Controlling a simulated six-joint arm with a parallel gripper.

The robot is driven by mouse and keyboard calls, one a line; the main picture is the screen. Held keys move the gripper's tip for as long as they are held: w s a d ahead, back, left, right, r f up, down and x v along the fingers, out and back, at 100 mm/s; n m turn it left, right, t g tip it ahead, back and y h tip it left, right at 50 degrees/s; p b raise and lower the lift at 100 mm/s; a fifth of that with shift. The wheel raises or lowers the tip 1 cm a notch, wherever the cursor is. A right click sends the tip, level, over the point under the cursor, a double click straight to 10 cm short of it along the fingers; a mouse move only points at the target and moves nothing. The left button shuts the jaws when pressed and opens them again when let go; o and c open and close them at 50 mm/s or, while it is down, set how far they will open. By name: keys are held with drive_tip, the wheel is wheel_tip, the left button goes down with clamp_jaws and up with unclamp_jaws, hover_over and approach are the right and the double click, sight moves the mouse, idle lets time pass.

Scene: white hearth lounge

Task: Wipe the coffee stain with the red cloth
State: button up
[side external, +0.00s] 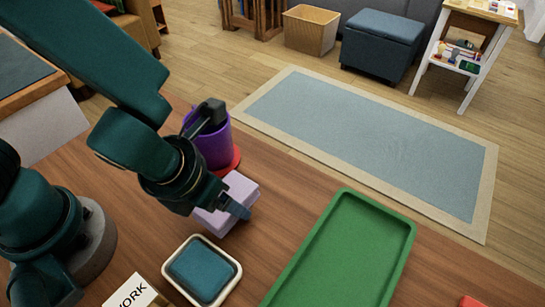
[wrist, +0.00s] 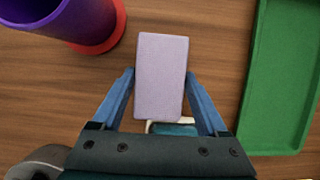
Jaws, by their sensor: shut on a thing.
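My gripper (side external: 228,205) is shut on a pale lavender block (side external: 241,188), with one blue finger on each long side. In the wrist view my gripper (wrist: 160,78) has the lavender block (wrist: 159,60) between its fingers. I cannot tell whether the block touches the table. A flat red round piece (side external: 234,158) lies under a purple cup; it also shows in the wrist view (wrist: 117,38). A red object (side external: 470,301) is cut off at the bottom right edge of the side view. I cannot tell whether it is the red cloth. No coffee stain is visible.
The purple cup (side external: 213,147) stands just behind my gripper. A green tray (side external: 345,255) lies to the right. A cream dish with a teal block (side external: 203,271) sits in front. A card marked "WORK" (side external: 135,292) is at the front edge. Bare wood lies between block and tray.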

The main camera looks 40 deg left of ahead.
drive_tip(key=shift+r, duration=2.85)
drive_tip(key=shift+r, duration=0.35)
wheel_tip(320, 180, up, 8)
drive_tip(key=s+a+n+g+y, duration=0.2)
drive_tip(key=a+n, duration=0.7)
drive_tip(key=a, duration=0.1)
drive_tip(key=s+a+n+g+y, duration=0.2)
drive_tip(key=a+n+g+y, duration=0.1)
drive_tip(key=a+n, duration=0.65)
drive_tip(key=shift+m, duration=0.25)
drive_tip(key=d+f, duration=0.3)
drive_tip(key=f, duration=0.1)
drive_tip(key=w+d+f, duration=0.1)
drive_tip(key=d+f, duration=0.6)
drive_tip(key=f, duration=0.1)
drive_tip(key=shift+w+d+f, duration=0.2)
drive_tip(key=shift+w+d, duration=0.05)
drive_tip(key=shift+w, duration=0.05)
drive_tip(key=shift+f, duration=2)
